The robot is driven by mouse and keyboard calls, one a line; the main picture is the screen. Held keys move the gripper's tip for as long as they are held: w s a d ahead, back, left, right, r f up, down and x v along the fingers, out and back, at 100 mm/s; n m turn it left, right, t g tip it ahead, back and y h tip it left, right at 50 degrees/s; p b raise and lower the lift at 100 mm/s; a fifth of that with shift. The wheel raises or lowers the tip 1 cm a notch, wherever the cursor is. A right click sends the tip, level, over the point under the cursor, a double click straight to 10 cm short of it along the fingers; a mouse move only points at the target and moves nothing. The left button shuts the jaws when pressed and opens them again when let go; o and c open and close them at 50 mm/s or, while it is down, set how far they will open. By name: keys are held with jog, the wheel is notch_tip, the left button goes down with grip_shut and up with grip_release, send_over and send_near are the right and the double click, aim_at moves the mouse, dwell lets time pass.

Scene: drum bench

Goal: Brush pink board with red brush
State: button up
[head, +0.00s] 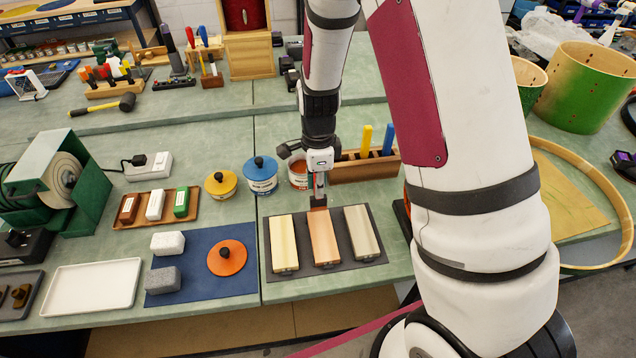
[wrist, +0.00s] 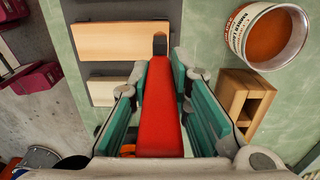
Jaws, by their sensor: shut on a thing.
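The pink board (head: 324,240), a peach-pink block, lies between a cream board (head: 283,243) and a pale grey board (head: 361,232) on a dark mat. In the wrist view the pink board (wrist: 115,41) lies ahead of the brush. My gripper (head: 318,182) is above the board's far end. It is shut on the red brush, whose red handle (wrist: 160,110) lies between the teal fingers (wrist: 160,78). The brush's dark tip (wrist: 160,45) overlaps the board's far end; I cannot tell whether it touches.
An open can of orange paint (head: 298,174) stands just behind the mat; it also shows in the wrist view (wrist: 268,35). A wooden holder (head: 350,172) with yellow and blue handles stands at the back right. Blue-lidded (head: 260,176) and yellow-lidded (head: 220,184) cans stand left.

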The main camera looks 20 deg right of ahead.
jog(key=shift+f, duration=0.95)
dwell(1.5)
jog(key=shift+s, duration=0.15)
jog(key=shift+s+a+p, duration=0.15)
jog(key=shift+s+p, duration=0.25)
jog(key=shift+s, duration=0.3)
jog(key=shift+s+a+p, duration=0.15)
jog(key=shift+s+p, duration=0.2)
jog(key=shift+s, duration=0.35)
jog(key=shift+s, duration=0.1)
jog(key=shift+s+a+p, duration=0.15)
jog(key=shift+s+p, duration=0.3)
jog(key=shift+s, duration=0.25)
jog(key=shift+s+a+p, duration=0.15)
jog(key=shift+s+p, duration=0.3)
jog(key=shift+s, duration=0.25)
jog(key=shift+s+a+p, duration=0.15)
jog(key=shift+s+p, duration=0.3)
jog(key=shift+s, duration=0.3)
jog(key=shift+s+a+p, duration=0.15)
jog(key=shift+s+p, duration=0.25)
jog(key=shift+s, duration=0.35)
